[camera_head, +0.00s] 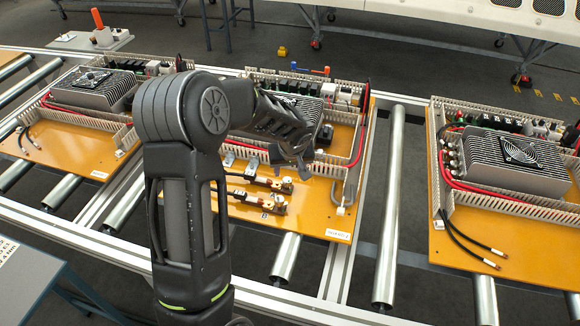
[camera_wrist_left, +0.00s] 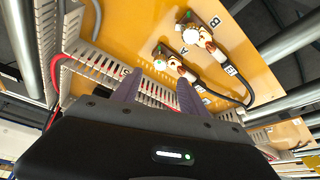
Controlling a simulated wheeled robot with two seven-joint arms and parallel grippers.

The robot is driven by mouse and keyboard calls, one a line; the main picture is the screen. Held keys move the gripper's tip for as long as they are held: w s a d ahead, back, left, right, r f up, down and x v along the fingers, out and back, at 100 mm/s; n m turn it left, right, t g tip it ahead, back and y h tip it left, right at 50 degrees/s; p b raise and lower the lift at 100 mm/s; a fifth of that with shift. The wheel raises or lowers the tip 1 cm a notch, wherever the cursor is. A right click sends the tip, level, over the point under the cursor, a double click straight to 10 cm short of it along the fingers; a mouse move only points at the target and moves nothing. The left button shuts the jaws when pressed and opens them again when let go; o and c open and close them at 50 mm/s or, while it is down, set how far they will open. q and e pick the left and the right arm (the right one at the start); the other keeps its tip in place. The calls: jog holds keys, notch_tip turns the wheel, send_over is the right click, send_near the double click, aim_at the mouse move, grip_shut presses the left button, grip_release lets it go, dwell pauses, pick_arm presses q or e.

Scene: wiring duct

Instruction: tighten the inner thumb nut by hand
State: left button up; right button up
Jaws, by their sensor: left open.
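In the left wrist view, one terminal (camera_wrist_left: 197,35) is by the label B, and the other (camera_wrist_left: 170,62) is by the label A, nearer my fingers. In the head view they show as one terminal (camera_head: 284,187) and another (camera_head: 277,203) in front of my gripper. I cannot tell which nut is the inner one. My left gripper (camera_head: 291,160) is open and empty above the board; its fingers (camera_wrist_left: 158,86) are apart from both terminals. My right gripper is out of view.
Slotted wiring duct (camera_wrist_left: 83,56) and red cables (camera_head: 356,140) border the board. A finned box with a fan (camera_head: 515,160) stands on the right unit, and a similar unit (camera_head: 95,88) is at left. Metal rollers (camera_head: 388,215) lie between boards.

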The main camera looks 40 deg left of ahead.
aim_at(287, 179)
pick_arm(q)
jog(key=p+x, duration=0.1)
jog(key=x, duration=0.6)
jog(key=shift+w+a+f+p, duration=0.1)
jog(key=shift+a+f+p, duration=0.05)
jog(key=shift+f+p, duration=0.15)
jog(key=shift+c, duration=0.4)
grip_shut()
dwell(0.4)
dwell(1.0)
jog(key=shift+c, duration=0.5)
grip_release()
jog(key=shift+o, duration=0.5)
